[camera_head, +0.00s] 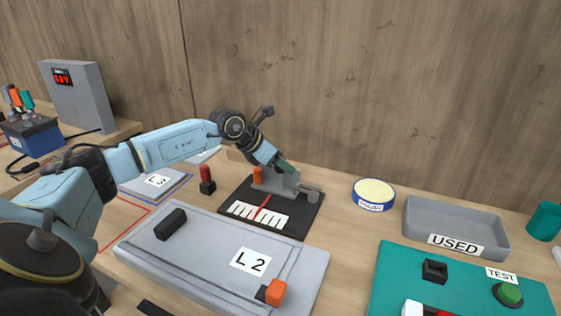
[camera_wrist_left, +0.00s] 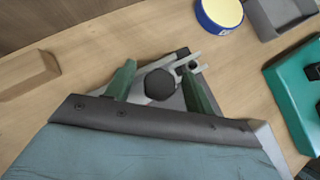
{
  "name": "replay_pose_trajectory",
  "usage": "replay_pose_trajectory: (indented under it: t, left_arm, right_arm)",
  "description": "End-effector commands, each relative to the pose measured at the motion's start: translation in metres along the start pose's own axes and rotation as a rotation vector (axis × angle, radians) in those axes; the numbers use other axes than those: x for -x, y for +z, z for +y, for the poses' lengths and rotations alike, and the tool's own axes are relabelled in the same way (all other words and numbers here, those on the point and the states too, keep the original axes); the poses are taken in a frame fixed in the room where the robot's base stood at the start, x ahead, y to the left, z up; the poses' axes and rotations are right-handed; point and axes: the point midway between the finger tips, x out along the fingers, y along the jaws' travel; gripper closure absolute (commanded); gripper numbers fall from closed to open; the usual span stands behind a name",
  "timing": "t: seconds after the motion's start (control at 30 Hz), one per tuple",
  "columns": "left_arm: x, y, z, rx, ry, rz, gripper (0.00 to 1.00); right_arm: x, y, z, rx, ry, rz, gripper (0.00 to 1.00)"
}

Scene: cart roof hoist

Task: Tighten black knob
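The black knob (camera_wrist_left: 160,84) is a dark, many-sided cap seen from above in the left wrist view. It sits on a grey fixture, which stands on a black plate (camera_head: 312,206) with a white scale and red pointer in the head view. My left gripper (camera_wrist_left: 157,68) is open, with one green finger on each side of the knob. A gap shows between the knob and the left-hand finger; the other finger is also apart from it. In the head view my left gripper (camera_head: 284,165) is over the fixture and the knob cannot be made out. My right gripper is out of view.
A grey panel marked L2 (camera_head: 215,250) lies in front of the plate. A red-topped black part (camera_head: 207,180) stands left of it. To the right are a blue-rimmed round tin (camera_head: 374,194), a grey USED tray (camera_head: 457,219) and a green TEST board (camera_head: 400,270).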

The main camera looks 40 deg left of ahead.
Motion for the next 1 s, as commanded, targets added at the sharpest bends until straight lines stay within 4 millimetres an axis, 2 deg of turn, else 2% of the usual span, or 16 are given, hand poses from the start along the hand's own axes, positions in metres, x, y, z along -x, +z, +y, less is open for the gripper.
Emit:
replay_pose_trajectory:
  t: [0.37,0.47,0.8,1.0]
  left_arm:
    - [0.004,-0.001,0.000,0.001,0.000,0.002,0.45]
    - [0.017,-0.001,0.001,0.000,0.002,0.002,0.45]
    - [0.083,-0.002,0.001,-0.002,0.004,0.006,0.45]
    - [0.112,-0.002,0.001,-0.002,0.003,0.005,0.45]
  right_arm:
    - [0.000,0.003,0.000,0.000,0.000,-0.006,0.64]
    - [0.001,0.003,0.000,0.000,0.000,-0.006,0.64]
    - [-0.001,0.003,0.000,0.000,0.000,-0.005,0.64]
    - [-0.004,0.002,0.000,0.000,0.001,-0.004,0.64]
